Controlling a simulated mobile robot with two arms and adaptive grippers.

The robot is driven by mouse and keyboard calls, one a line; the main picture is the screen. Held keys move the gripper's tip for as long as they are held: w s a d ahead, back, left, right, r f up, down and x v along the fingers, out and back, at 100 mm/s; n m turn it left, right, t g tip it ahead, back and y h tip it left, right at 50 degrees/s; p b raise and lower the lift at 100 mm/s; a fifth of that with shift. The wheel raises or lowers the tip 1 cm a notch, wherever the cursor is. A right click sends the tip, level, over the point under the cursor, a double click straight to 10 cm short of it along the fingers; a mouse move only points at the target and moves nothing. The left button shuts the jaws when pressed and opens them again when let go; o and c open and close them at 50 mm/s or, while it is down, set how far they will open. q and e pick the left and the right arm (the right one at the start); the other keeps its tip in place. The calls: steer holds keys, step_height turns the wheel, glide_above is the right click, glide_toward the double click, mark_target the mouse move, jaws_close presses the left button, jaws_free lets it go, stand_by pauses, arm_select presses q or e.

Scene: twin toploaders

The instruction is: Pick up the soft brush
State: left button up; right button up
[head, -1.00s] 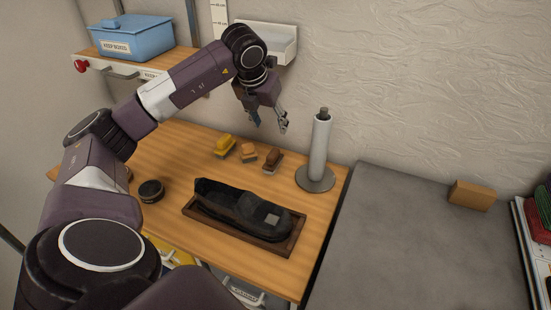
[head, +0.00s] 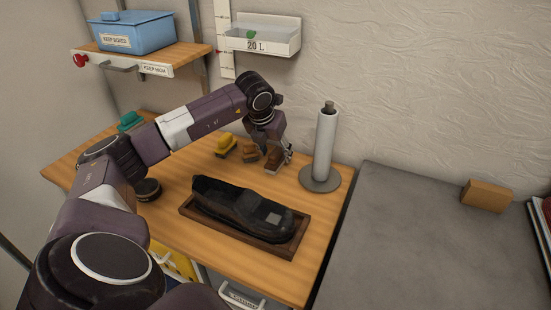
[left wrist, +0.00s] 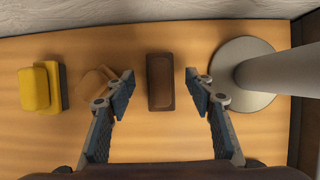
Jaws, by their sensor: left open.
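Three small brush-like blocks lie in a row at the back of the wooden table: a yellow one (head: 226,143), a tan one (head: 250,151) and a dark brown one (left wrist: 160,83). I cannot tell by markings which is the soft brush. My left gripper (head: 279,160) is open, pointing down over the brown block. In the left wrist view the brown block lies between the spread fingers (left wrist: 160,88), apart from both. The left finger partly covers the tan block there; the yellow block (left wrist: 38,89) is clear at far left. My right gripper is not in view.
A grey cylinder on a round base (head: 325,145) stands close right of the gripper. A dark shoe (head: 235,203) lies in a wooden tray (head: 281,250) in front. A round black tin (head: 148,189) and a green item (head: 131,121) are left. The grey surface (head: 410,240) is mostly clear.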

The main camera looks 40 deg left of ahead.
arm_select(q)
steer(key=shift+w+f, duration=0.25)
steer(key=shift+f, duration=0.2)
steer(key=shift+c, duration=0.2)
steer(key=shift+r, duration=0.1)
jaws_close()
steer(key=shift+a, duration=0.15)
